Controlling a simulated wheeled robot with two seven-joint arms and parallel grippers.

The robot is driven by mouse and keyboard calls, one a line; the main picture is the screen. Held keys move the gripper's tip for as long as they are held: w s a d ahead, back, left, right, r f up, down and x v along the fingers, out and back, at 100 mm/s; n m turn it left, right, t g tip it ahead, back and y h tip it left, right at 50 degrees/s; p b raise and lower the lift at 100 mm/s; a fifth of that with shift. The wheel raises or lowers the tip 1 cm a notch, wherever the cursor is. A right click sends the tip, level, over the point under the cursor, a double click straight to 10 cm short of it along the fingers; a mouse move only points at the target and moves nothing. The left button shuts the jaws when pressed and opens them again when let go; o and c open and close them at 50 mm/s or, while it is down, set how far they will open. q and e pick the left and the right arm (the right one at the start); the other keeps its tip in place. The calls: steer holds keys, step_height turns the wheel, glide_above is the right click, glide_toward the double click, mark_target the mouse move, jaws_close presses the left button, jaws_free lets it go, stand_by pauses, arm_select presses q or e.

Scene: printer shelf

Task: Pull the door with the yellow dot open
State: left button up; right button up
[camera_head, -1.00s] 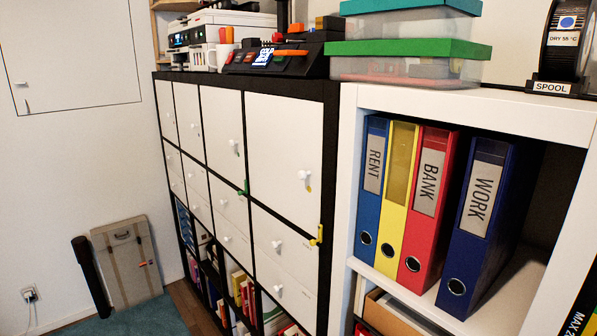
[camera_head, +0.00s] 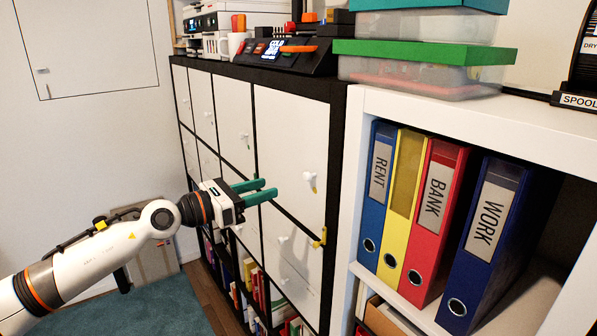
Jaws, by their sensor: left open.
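The door with the yellow dot (camera_head: 290,135) is the large white upper door at the right end of the black shelf, and it is shut. Its white knob (camera_head: 310,179) stands out near its right side, with a small yellow mark just below it. My left gripper (camera_head: 270,187) comes in from the left with its two teal fingers apart and empty. In the picture its fingertips are left of the knob and a little lower, apart from it. The fingers hide part of the shelf front behind them. My right gripper is not in view.
Other shut white doors (camera_head: 233,115) are to the left. A white shelf (camera_head: 352,150) with binders (camera_head: 430,205) stands close on the right. A printer, devices and boxes (camera_head: 430,52) stand on top.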

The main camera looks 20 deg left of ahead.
mark_target(305, 177)
arm_select(q)
steer(key=p+x, duration=0.2)
steer(key=x, duration=0.6)
steer(key=shift+w+d+r+p, duration=0.1)
steer(key=shift+d+p, duration=0.1)
steer(key=shift+p, duration=0.2)
steer(key=shift+w+d, duration=0.35)
steer(key=shift+w, duration=0.25)
steer(key=shift+c, duration=0.3)
jaws_close()
